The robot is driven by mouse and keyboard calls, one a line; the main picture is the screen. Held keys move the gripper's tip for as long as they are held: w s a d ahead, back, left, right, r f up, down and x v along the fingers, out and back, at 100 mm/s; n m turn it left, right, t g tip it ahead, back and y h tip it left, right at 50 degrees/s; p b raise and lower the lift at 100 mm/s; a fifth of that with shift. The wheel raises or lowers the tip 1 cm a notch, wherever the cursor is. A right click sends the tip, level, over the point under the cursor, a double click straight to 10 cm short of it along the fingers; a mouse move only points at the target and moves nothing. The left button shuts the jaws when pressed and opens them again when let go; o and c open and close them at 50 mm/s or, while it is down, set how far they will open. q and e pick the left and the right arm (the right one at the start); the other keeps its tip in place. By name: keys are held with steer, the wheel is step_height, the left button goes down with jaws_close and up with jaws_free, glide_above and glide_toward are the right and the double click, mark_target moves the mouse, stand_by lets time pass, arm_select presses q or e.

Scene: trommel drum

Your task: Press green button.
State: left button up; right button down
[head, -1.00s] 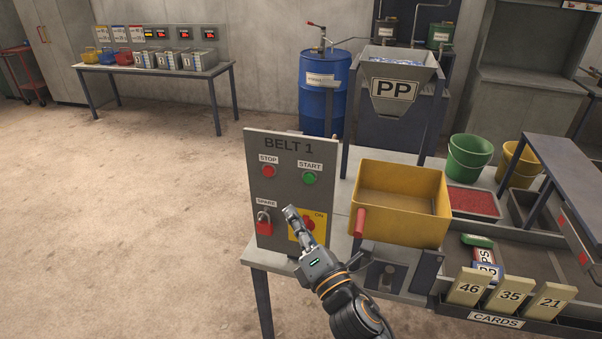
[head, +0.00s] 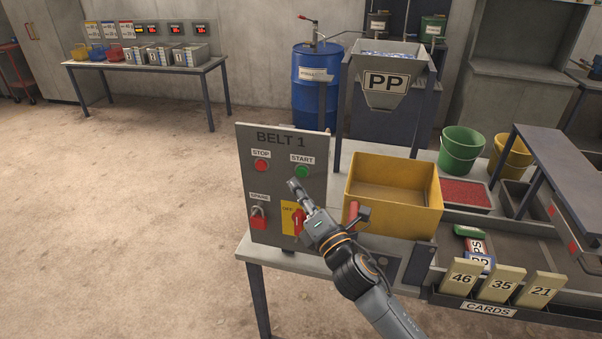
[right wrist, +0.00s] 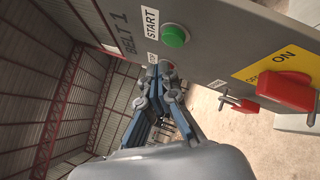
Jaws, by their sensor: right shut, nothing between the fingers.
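The green button (head: 301,171) sits under the START label on the grey BELT 1 panel (head: 270,205). It also shows in the right wrist view (right wrist: 175,36), standing out from the panel. My right gripper (head: 293,184) is shut and empty, just below and slightly left of the green button in the head view. In the right wrist view its closed fingertips (right wrist: 163,70) are beside the button, with a gap between them in the picture. Whether the tips touch the panel, I cannot tell. My left gripper is not in view.
A red STOP button (head: 261,166), a red padlock (head: 258,218) and a red rotary switch (head: 298,220) on a yellow plate share the panel. A yellow bin (head: 393,212) stands right of it. The floor left of the panel is clear.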

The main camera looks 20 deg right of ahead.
mark_target(302, 172)
steer(key=shift+w+d, duration=0.45)
steer(key=shift+w, duration=0.1)
stand_by(1.1)
steer(key=shift+w+d, duration=0.2)
steer(key=shift+w, duration=0.15)
